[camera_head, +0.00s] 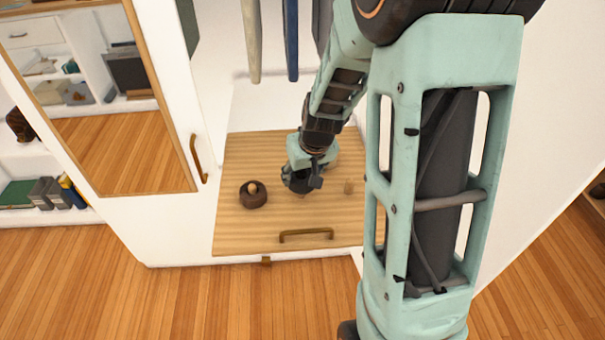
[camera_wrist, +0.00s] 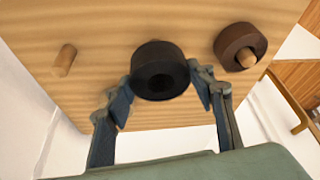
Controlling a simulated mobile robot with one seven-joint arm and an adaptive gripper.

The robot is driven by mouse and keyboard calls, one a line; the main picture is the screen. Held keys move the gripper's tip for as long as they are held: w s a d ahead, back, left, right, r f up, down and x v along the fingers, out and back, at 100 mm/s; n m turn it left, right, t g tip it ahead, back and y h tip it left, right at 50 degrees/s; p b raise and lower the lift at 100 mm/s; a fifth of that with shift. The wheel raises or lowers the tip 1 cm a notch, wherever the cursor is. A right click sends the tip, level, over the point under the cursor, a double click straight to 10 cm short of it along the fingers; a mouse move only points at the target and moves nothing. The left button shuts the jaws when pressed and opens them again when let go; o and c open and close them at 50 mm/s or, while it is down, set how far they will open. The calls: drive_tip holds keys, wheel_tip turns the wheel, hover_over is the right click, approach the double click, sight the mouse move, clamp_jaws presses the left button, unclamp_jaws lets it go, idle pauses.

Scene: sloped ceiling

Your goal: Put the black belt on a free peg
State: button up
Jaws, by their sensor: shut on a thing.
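The black belt (camera_wrist: 160,62) is a tight dark roll with a hole in its middle. It sits between the two fingers of my gripper (camera_wrist: 163,84), which is shut on it, over the wooden board. A bare wooden peg (camera_wrist: 64,60) stands to the left in the wrist view and also shows in the head view (camera_head: 349,186).
A brown rolled belt (camera_wrist: 233,40) is around another peg, also in the head view (camera_head: 254,202). The wooden board (camera_head: 237,230) has a brass handle (camera_head: 306,235). A mirrored door (camera_head: 120,140) stands at the left. Hanging items (camera_head: 291,40) are above the board.

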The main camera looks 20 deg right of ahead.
drive_tip(key=shift+f+b, duration=1.75)
drive_tip(key=shift+f, duration=0.3)
drive_tip(key=o, duration=1.3)
drive_tip(key=shift+o, duration=0.2)
drive_tip(key=shift+r, duration=0.1)
